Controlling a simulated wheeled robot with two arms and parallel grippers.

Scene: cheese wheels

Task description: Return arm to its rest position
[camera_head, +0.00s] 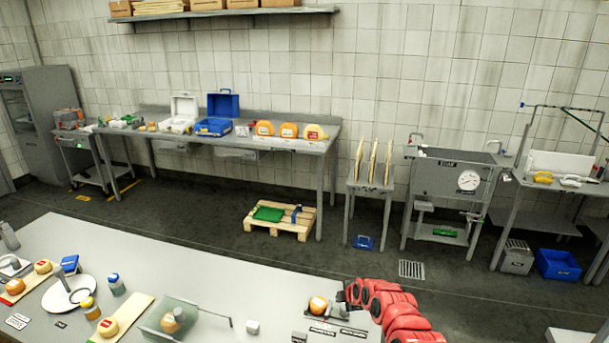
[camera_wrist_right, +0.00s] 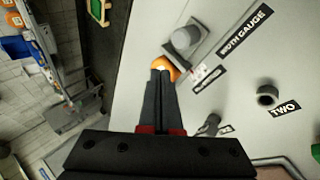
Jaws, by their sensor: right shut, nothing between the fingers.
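My right arm (camera_head: 390,306) is red and reaches over the right end of the near table in the head view. In the right wrist view my right gripper (camera_wrist_right: 160,82) has its dark fingers together with nothing held. A small orange cheese wheel (camera_head: 318,305) sits on the table just left of the arm's end. It also shows in the right wrist view (camera_wrist_right: 165,67), just past the fingertips and partly hidden by them. I cannot tell whether the fingers touch it. My left gripper is not in view.
The near table (camera_head: 215,270) holds a white round plate (camera_head: 69,295), a cheese on a board (camera_head: 108,327), bottles and a clear box (camera_head: 168,319). In the wrist view a grey round part (camera_wrist_right: 186,38) stands by the labels. A pallet (camera_head: 280,220) lies on the floor.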

